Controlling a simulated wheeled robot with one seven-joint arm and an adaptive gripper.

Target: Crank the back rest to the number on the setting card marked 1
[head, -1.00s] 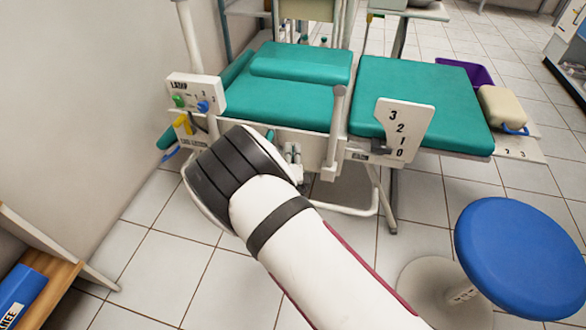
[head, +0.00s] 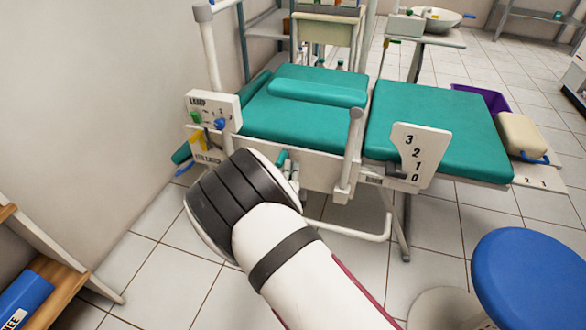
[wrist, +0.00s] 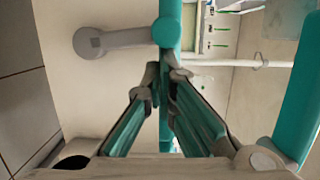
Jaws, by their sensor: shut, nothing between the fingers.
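The treatment chair has a teal back rest (head: 430,115) and a white scale plate (head: 428,140) marked 3, 2, 1, 0. A dark pointer (head: 397,170) sits low on the plate's left side, near 1 and 0; its exact reading is unclear. A pale lever, apparently the crank (head: 350,150), stands nearly upright on the chair's side. In the wrist view a grey arm (wrist: 125,38) runs from a hub to a teal end. My gripper (wrist: 165,75) is shut and empty beside that arm. In the head view my arm hides most of it. No card marked 1 is recognisable.
A lamp panel (head: 213,112) with green and blue knobs and a yellow latch stands left of the chair. A blue stool (head: 530,275) is at the front right. A wooden shelf (head: 60,290) is at the lower left. Tiled floor is open between.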

